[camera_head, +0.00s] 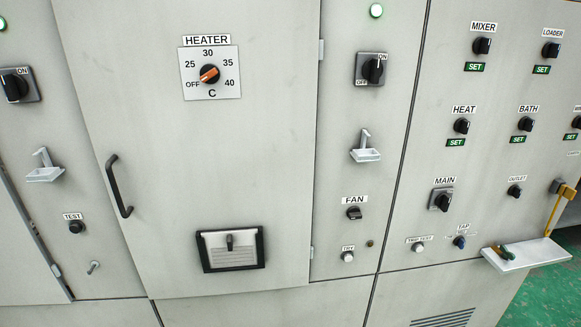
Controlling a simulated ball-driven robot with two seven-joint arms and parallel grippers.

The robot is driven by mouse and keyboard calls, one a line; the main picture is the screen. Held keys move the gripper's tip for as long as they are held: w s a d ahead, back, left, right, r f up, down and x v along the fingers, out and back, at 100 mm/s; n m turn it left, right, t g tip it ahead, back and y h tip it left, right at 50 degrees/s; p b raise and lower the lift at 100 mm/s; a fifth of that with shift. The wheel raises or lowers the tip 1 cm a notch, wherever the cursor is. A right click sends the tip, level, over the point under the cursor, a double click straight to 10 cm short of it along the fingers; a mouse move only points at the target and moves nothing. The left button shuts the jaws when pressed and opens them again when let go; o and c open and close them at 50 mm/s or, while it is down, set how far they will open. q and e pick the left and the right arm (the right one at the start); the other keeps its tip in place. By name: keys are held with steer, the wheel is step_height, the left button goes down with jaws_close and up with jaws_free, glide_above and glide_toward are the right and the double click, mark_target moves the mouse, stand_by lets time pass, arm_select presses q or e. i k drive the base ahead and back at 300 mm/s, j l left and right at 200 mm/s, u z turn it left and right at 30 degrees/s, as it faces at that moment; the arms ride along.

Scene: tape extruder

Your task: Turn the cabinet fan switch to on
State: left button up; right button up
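The fan switch (354,213) is a small black rotary knob under a white "FAN" label, on the narrow grey panel right of the wide cabinet door. Its handle looks roughly level, but it is too small to tell which position it points to. Nothing covers it. Neither my left nor my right gripper is in view.
Above the fan switch are a white bracket (366,147) and an ON/OFF rotary switch (371,69), its mark toward ON. The heater dial (209,74) and black door handle (118,186) are left. A white shelf (540,253) juts out lower right.

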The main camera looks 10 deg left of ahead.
mark_target(353, 212)
steer(key=i+l+u, duration=0.35)
steer(key=i+l, duration=0.2)
steer(key=i+l+u, duration=0.4)
steer(key=l, duration=0.3)
steer(key=i, duration=0.1)
